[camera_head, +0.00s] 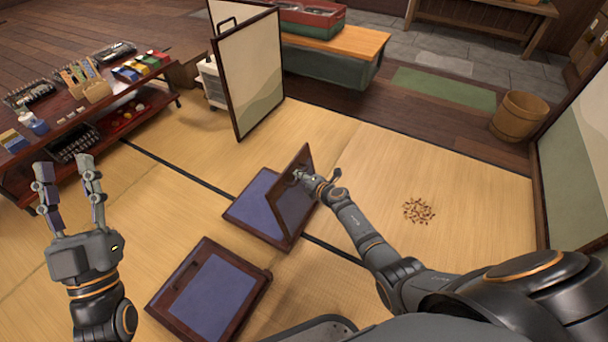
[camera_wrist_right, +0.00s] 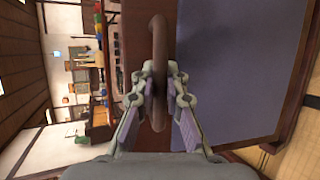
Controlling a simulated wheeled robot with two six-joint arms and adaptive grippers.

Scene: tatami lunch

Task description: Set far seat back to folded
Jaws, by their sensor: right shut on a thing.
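The far seat (camera_head: 248,205) is a dark wood frame with a purple pad, lying on the tatami. Its back (camera_head: 296,198) stands tilted up at the seat's right side, not flat on the pad. My right gripper (camera_head: 304,176) is at the upper part of this back. In the right wrist view my right gripper (camera_wrist_right: 159,80) is shut on a brown curved handle (camera_wrist_right: 157,40) beside a purple panel (camera_wrist_right: 225,70). My left gripper (camera_head: 65,172) is raised at the left, open and empty, away from the seats.
A near seat (camera_head: 256,301) lies flat on the tatami in front. A folding screen (camera_head: 248,80) stands behind the far seat. A low table with goods (camera_head: 115,120) is at the left. Small brown bits (camera_head: 418,211) lie on the mat at the right.

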